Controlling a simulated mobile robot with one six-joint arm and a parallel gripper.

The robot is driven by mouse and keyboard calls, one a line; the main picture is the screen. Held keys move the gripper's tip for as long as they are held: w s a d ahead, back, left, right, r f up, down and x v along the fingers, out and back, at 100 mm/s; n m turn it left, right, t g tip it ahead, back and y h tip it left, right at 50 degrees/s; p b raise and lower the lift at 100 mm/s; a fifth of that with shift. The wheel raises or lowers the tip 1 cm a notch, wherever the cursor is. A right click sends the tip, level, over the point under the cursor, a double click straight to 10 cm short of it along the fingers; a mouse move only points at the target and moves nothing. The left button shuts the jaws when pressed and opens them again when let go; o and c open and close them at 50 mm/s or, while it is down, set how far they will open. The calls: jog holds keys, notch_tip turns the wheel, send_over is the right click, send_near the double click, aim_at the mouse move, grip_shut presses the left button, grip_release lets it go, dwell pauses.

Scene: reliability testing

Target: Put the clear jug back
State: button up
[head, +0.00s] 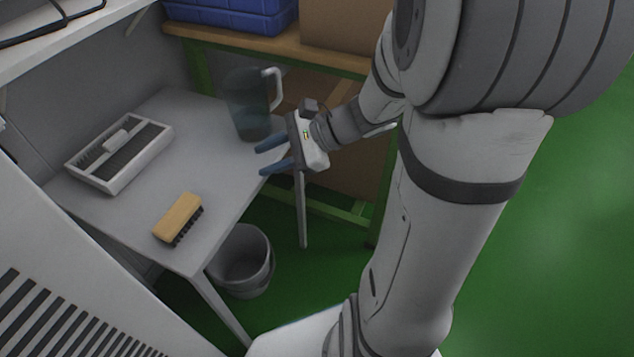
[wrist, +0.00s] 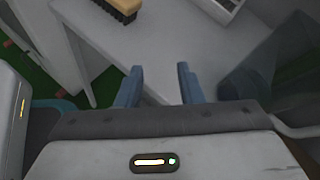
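The clear jug (head: 248,105), dark and see-through with a pale handle, stands upright on the white table (head: 215,165) near its back right edge. In the wrist view the jug (wrist: 258,68) shows at the right, beside my gripper. My gripper (head: 265,158) is just in front of the jug, by the table's right edge, with its blue fingers spread apart. In the wrist view my gripper (wrist: 158,82) has an empty gap between its fingers, with bare table beyond. The jug is not between the fingers.
A wooden brush (head: 178,217) lies near the table's front, and a white tray with a dark insert (head: 120,153) lies at the left. A grey bin (head: 241,262) stands on the floor below. A wooden shelf with a blue crate (head: 228,14) and cardboard box (head: 345,25) is behind.

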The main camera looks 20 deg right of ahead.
jog(key=s+f+n+g+h, duration=0.35)
jog(key=s+n+h, duration=0.25)
jog(key=s+n, duration=0.3)
jog(key=d+n+h, duration=0.1)
jog(key=n+h, duration=0.1)
jog(key=s+d+r+n+h, duration=0.1)
jog(key=d+n+h, duration=0.1)
jog(key=n, duration=0.1)
jog(key=d+n+h, duration=0.1)
jog(key=d+n, duration=0.1)
jog(key=shift+s+d+r+n+t+h, duration=0.2)
jog(key=shift+d+r+n+t+h, duration=0.05)
jog(key=shift+n+t+h, duration=0.15)
